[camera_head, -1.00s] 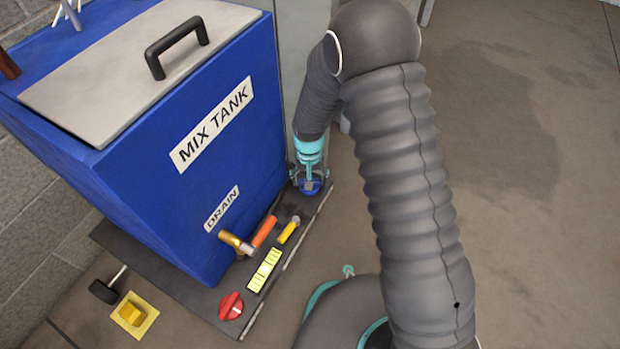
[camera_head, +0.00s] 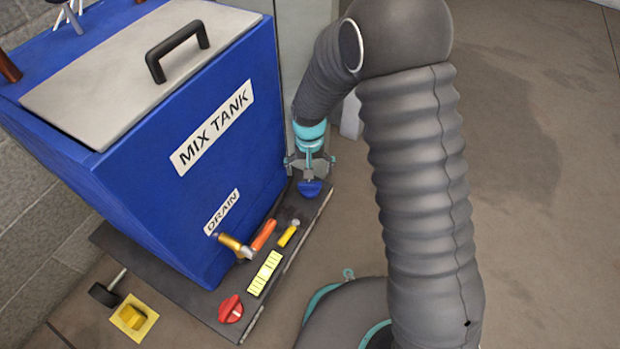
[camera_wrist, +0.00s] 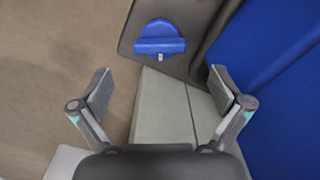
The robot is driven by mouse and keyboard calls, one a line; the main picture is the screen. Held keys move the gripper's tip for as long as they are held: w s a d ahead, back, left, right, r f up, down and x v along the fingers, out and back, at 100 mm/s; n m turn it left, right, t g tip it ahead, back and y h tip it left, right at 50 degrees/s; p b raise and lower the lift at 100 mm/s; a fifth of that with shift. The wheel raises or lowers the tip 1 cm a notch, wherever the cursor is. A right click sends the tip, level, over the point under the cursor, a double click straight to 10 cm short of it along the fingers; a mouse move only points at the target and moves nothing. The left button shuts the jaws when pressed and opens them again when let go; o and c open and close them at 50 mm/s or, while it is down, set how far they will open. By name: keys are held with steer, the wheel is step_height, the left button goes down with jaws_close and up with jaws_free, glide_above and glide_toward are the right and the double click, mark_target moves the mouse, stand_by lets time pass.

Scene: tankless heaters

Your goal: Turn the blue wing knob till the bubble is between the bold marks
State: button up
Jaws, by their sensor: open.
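The blue wing knob (camera_head: 310,188) sits at the far right corner of the dark base plate under the tank. In the wrist view the knob (camera_wrist: 160,40) lies ahead of the fingertips, its wing running left to right, with a small pale mark at its lower edge. My gripper (camera_head: 310,165) is just above the knob, open and empty. In the wrist view my gripper (camera_wrist: 161,84) has its fingers spread wide, apart from the knob. The yellow level strip (camera_head: 264,273) with dark marks lies on the plate; its bubble is too small to make out.
The blue mix tank (camera_head: 200,150) stands close left of my gripper. A yellow handle (camera_head: 288,235), an orange handle (camera_head: 264,234), a brass drain (camera_head: 232,244) and a red knob (camera_head: 231,309) are nearer. Floor right is clear.

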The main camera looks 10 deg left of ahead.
mark_target(310, 184)
step_height(310, 184, up, 6)
steer(key=shift+f, duration=0.2)
stand_by(0.6)
